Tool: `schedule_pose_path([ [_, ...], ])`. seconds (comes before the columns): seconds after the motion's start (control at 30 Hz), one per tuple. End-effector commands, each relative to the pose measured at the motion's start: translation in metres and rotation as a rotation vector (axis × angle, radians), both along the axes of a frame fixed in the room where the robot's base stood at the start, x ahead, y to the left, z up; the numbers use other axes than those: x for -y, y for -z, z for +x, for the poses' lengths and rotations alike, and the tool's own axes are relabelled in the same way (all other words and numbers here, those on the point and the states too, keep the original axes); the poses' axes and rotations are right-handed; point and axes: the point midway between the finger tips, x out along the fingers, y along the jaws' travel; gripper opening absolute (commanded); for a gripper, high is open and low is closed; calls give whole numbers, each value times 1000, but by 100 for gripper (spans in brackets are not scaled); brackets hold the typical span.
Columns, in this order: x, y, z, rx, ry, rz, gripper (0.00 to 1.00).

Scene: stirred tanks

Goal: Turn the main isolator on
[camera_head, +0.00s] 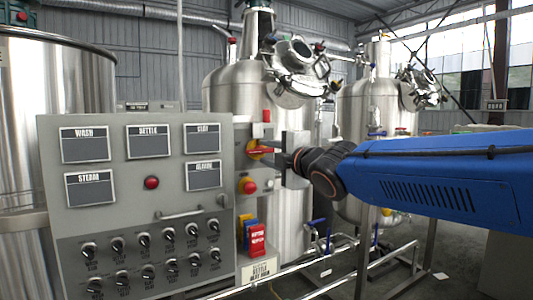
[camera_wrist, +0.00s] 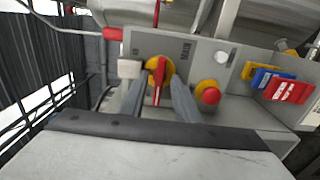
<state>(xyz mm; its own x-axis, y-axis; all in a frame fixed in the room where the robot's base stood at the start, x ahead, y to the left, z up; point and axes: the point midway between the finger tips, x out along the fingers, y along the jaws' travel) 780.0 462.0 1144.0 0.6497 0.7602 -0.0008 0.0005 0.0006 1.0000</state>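The main isolator is a red handle on a yellow disc (camera_head: 254,149), on the side box of the grey control panel. Its handle lies about level in the head view. In the wrist view the isolator (camera_wrist: 160,78) has its handle upright in the picture, with the word MAIN beside it. My gripper (camera_head: 277,157) is at the isolator, coming from the right. In the wrist view my gripper (camera_wrist: 159,92) has its fingers apart, one on each side of the handle. I see gaps between fingers and handle; whether the fingertips touch the disc I cannot tell.
A red button on yellow (camera_head: 247,186) is just below the isolator; it also shows in the wrist view (camera_wrist: 208,93). Coloured tags (camera_head: 255,238) hang lower. The panel (camera_head: 135,212) carries several knobs. Steel tanks (camera_head: 245,95) stand behind, with pipe rails (camera_head: 375,262) low at right.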

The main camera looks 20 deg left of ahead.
Motion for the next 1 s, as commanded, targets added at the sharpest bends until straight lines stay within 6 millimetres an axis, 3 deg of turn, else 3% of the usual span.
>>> schedule_pose_path([
  [0.43, -8, 0, 6, 0, 0, 0, 29],
  [0.47, -8, 0, 6, 0, 0, 0, 26],
  [0.57, -8, 0, 6, 0, 0, 0, 3],
  [0.6, -8, 0, 6, 0, 0, 0, 0],
  [1.0, -8, 0, 6, -44, 0, 38, 0],
])
